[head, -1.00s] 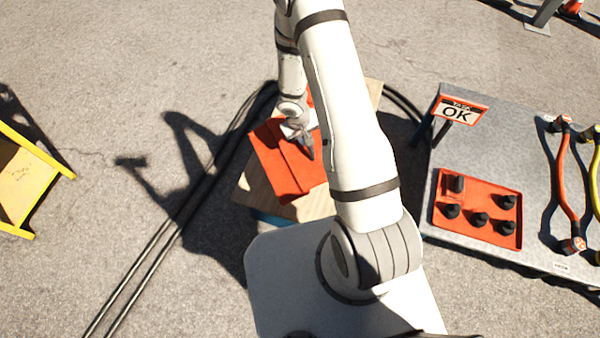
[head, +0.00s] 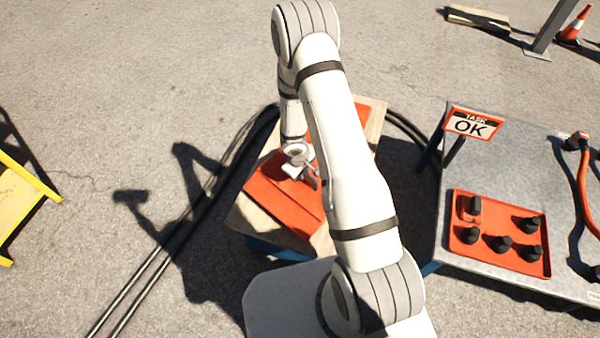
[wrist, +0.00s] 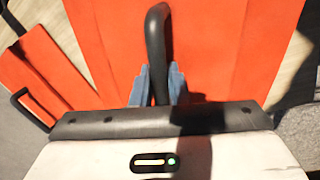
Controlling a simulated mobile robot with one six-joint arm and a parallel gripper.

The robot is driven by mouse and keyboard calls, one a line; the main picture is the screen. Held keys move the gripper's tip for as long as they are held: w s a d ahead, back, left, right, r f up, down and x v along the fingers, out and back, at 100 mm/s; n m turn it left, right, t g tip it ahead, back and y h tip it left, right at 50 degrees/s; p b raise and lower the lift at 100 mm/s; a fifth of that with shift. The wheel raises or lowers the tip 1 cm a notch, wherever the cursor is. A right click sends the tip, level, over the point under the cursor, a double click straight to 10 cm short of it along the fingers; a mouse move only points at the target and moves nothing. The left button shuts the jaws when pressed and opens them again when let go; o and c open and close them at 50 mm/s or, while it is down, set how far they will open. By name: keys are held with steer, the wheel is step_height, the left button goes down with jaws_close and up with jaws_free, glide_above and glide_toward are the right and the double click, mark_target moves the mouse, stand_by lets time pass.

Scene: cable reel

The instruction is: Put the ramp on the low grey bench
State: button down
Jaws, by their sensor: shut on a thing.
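The ramp (wrist: 105,35) is a flat orange-red panel with a black bar handle (wrist: 156,45). My gripper (wrist: 158,88) is shut on that handle, its two blue-grey fingers on either side. In the head view my gripper (head: 312,180) is over orange panels (head: 282,205) on a wood-topped table (head: 248,218), and my arm hides part of them. I cannot tell whether the ramp is clear of the tabletop. A grey metal-topped bench (head: 515,170) stands at the right; it may be the low grey bench.
A second orange panel (wrist: 35,75) with its own black handle lies beside the ramp. The grey bench bears an orange tray (head: 512,262) with several black pieces, a sign (head: 472,124) and an orange cable (head: 584,180). Black cables (head: 150,275) run on the ground.

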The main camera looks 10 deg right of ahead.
mark_target(298, 184)
steer(key=shift+f+b, duration=0.9)
steer(key=shift+f, duration=1.15)
steer(key=shift+f, duration=0.1)
steer(key=c, duration=1.4)
jaws_free()
step_height(298, 184, up, 12)
steer(key=s+a+p, duration=0.1)
steer(key=a+p, duration=0.1)
steer(key=p, duration=0.3)
steer(key=shift+s, duration=0.2)
